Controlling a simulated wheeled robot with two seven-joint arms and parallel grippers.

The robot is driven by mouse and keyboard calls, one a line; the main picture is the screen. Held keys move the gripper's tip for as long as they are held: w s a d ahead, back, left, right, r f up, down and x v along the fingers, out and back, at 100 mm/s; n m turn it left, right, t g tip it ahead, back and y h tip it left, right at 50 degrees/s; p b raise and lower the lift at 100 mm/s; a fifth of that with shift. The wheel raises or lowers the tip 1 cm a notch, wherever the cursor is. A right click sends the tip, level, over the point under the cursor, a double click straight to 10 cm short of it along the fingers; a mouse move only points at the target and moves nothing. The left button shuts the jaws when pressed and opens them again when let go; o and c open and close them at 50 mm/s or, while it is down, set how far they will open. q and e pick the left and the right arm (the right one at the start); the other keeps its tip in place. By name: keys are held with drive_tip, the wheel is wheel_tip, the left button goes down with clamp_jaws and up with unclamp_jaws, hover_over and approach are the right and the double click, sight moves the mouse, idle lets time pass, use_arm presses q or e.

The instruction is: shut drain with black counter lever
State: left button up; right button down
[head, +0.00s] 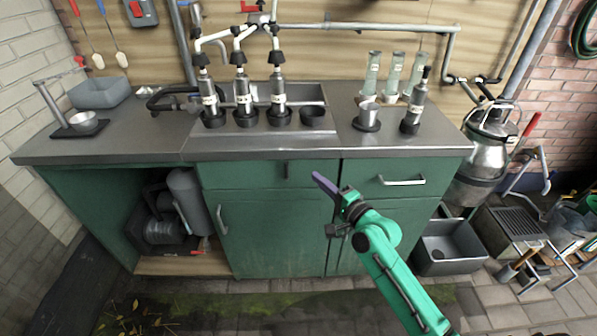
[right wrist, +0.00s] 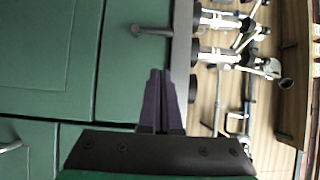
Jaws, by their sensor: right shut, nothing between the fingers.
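My right gripper (head: 319,179) comes up from the lower right in the head view, its purple fingers together and empty. It is in front of the green cabinet, just below the counter edge. In the right wrist view its closed fingers (right wrist: 161,90) point up the picture. A small dark lever (head: 287,170) hangs below the counter's front edge, left of the fingertips and apart from them. The lever also shows in the right wrist view (right wrist: 152,31), beyond the fingertips. The sink (head: 308,91) is set in the counter; its drain is hidden. My left gripper is out of view.
Bottle-like teat cups (head: 241,92) stand along the sink front. A drawer handle (head: 402,181) sticks out right of the gripper. A metal churn (head: 487,145) and a grey tub (head: 446,248) stand at the right. The space before the cabinet front is free.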

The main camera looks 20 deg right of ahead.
sight(287, 169)
drive_tip(key=w+a+p, duration=0.1)
drive_tip(key=w+a, duration=0.3)
drive_tip(key=shift+w+a, duration=0.3)
drive_tip(key=shift+a, duration=0.05)
drive_tip(key=shift+a+r+n+p, duration=0.1)
drive_tip(key=shift+r+n+p, duration=0.15)
drive_tip(key=shift+p, duration=0.6)
